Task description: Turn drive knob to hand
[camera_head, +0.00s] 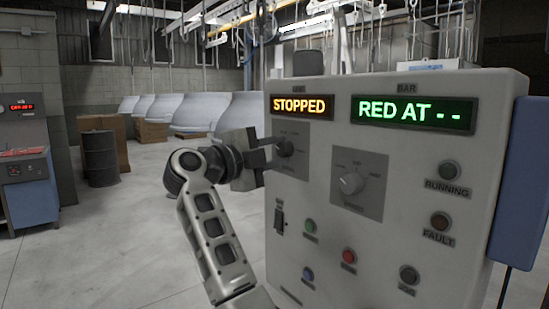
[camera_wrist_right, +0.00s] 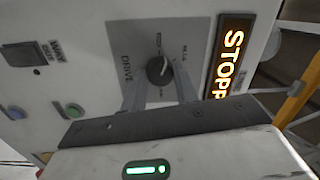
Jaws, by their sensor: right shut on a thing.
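The drive knob (camera_head: 286,148) is a small dark round knob on a grey square plate at the upper left of a pale control panel (camera_head: 400,240). In the right wrist view the drive knob (camera_wrist_right: 157,70) shows a light pointer mark, and "DRIVE" is printed on its plate. My right gripper (camera_head: 277,149) reaches in from the left of the panel and is shut on the drive knob. In the right wrist view its two fingers stand on either side of the knob. The display (camera_head: 304,106) above reads "STOPPED" in orange. My left gripper is not in view.
A larger light knob (camera_head: 352,183) sits right of the drive knob, under a green display (camera_head: 413,114) reading "RED AT --". A switch (camera_head: 279,220) and several buttons lie below. Pale hoods (camera_head: 193,112), a dark drum (camera_head: 99,158) and open floor lie behind, left.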

